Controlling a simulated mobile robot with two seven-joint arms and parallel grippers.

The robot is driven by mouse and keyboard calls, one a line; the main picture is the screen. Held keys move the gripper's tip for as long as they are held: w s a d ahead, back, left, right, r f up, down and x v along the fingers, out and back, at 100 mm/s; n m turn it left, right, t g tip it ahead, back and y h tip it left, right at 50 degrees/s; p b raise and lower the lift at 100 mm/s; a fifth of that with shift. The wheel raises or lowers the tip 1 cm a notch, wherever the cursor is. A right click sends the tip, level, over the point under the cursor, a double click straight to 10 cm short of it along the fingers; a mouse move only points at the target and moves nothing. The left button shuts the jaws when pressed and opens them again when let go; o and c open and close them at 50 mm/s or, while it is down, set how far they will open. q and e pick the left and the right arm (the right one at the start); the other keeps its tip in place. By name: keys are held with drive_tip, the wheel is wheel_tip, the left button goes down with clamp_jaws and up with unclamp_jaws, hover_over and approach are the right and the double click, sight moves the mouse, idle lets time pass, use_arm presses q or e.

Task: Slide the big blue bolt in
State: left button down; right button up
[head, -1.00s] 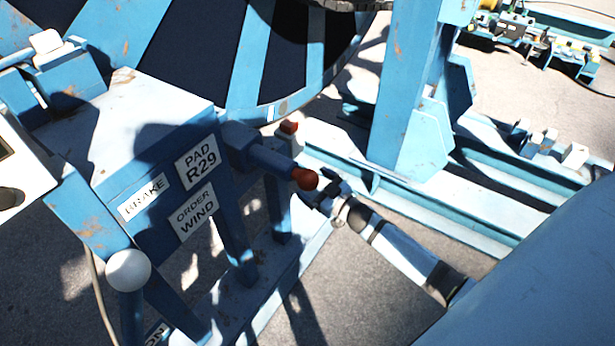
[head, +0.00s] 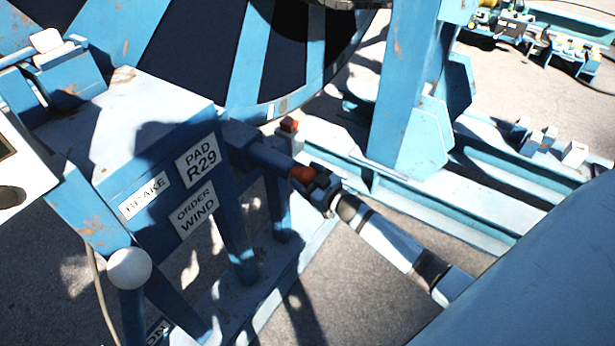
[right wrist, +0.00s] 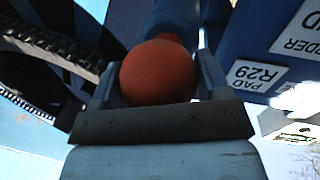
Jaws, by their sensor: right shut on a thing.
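The big blue bolt (head: 264,159) sticks out of the side of the blue housing, beside the PAD R29 label, and ends in a round red-orange knob (head: 302,174). My right gripper (head: 313,180) is shut on the knob, coming from the lower right. In the right wrist view the knob (right wrist: 158,72) sits between the two fingers, with the blue bolt shaft (right wrist: 175,22) behind it. Part of the shaft is still outside the housing. My left gripper is not in view.
The housing (head: 150,165) carries BRAKE and ORDER WIND labels. A white ball-topped lever (head: 129,268) stands at the lower left. A large reel (head: 240,70) is behind, and a blue post (head: 405,80) with rails stands to the right.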

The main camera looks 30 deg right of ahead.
sight(308, 185)
drive_tip(key=w+a, duration=0.1)
drive_tip(key=w, duration=0.2)
drive_tip(key=w+a+b, duration=0.1)
drive_tip(key=w, duration=0.2)
drive_tip(key=w+a+b, duration=0.1)
drive_tip(key=w+a, duration=0.1)
drive_tip(key=w, duration=0.1)
drive_tip(key=shift+w, duration=0.35)
drive_tip(key=shift+r, duration=0.15)
drive_tip(key=o, duration=1.2)
drive_tip(key=shift+w, duration=0.1)
drive_tip(key=shift+o, duration=0.2)
drive_tip(key=shift+s+f, duration=0.2)
drive_tip(key=shift+s, duration=0.05)
drive_tip(key=s+d, duration=0.1)
drive_tip(key=s, duration=0.3)
drive_tip(key=s+b, duration=0.1)
drive_tip(key=s, duration=0.3)
drive_tip(key=s+d, duration=0.1)
drive_tip(key=s, duration=0.4)
drive_tip(key=shift+d+r, duration=0.15)
drive_tip(key=shift+d, duration=0.15)
